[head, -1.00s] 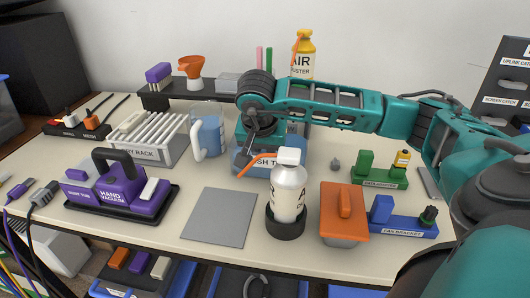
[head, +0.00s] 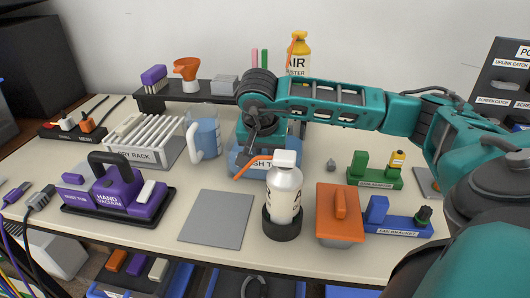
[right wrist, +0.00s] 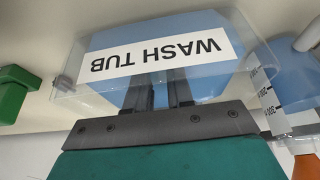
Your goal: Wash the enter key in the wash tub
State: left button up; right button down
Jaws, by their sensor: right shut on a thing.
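The wash tub (head: 240,164) is a clear, labelled tub with blue inside, behind the white bottle in the head view. It also fills the upper part of the right wrist view (right wrist: 262,75). My right gripper (head: 262,146) points down at the tub. In the right wrist view its two fingers (right wrist: 159,88) show partly behind the tub's label and clear wall. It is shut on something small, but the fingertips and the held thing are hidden. I cannot make out the enter key in either view. My left gripper is not in view.
A measuring jug (head: 206,136) and the dry rack (head: 152,150) stand left of the tub. A grey mat (head: 216,219) lies clear at the front.

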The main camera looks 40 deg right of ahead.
jog(key=shift+r+p, duration=1.3)
jog(key=shift+r, duration=0.65)
jog(key=shift+r+p, duration=2.1)
jog(key=shift+r, duration=0.65)
notch_tip(320, 180, up, 4)
jog(key=p, duration=0.3)
jog(key=shift+a, duration=0.1)
